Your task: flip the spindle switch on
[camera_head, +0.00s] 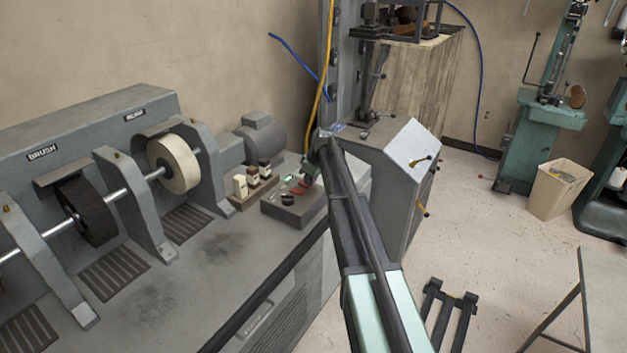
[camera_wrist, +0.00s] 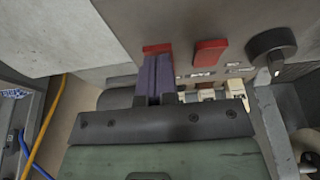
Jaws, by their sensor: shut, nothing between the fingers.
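A grey control box (camera_head: 285,211) stands on the bench with a black knob (camera_head: 288,199), a green lit spot (camera_head: 287,178) and red switches (camera_head: 299,190). In the wrist view, one red rocker switch (camera_wrist: 209,52) is clear, beside the black knob (camera_wrist: 271,52). Another red switch (camera_wrist: 157,48) lies right at the tips of my gripper (camera_wrist: 157,58), partly hidden by them. My gripper's purple fingers are shut together and empty. Whether they touch that switch I cannot tell. The labels are too small to read, so I cannot tell which is the spindle switch.
Left of the box, bottles (camera_head: 253,176) stand in a wooden holder. Further left is the finishing machine with a pale wheel (camera_head: 174,163) and a black brush (camera_head: 87,211) on a shaft. A grey cabinet (camera_head: 390,180) stands right behind the box. The bench front is clear.

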